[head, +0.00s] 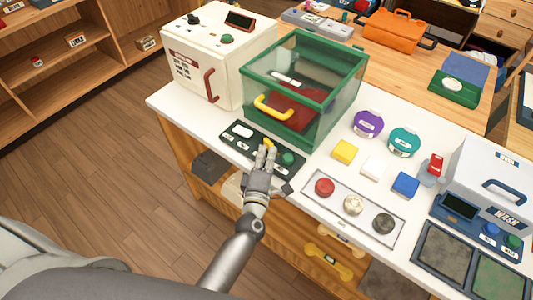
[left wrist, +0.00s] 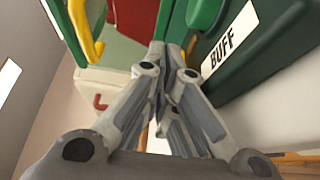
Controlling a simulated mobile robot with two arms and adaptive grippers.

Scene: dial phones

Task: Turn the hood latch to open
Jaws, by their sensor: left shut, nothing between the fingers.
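The hood (head: 345,75) is a clear box with a green frame and a yellow handle (head: 272,107) on its front. A dark control panel (head: 232,146) lies before it, with a white piece (head: 242,131), a small yellow piece (head: 269,142) that looks like the latch, and a green knob (head: 288,159). My left gripper (head: 267,150) is shut and empty, over the panel beside the yellow piece, partly covering it. In the left wrist view the closed fingers (left wrist: 172,60) point at the panel, beside a BUFF label (left wrist: 230,38). Contact cannot be told.
A white machine with a red handle (head: 210,86) stands left of the hood. On the right are a tray of round knobs (head: 325,205), coloured blocks (head: 345,151), purple and teal round items (head: 368,124) and a WASH machine (head: 495,180). Open floor lies left.

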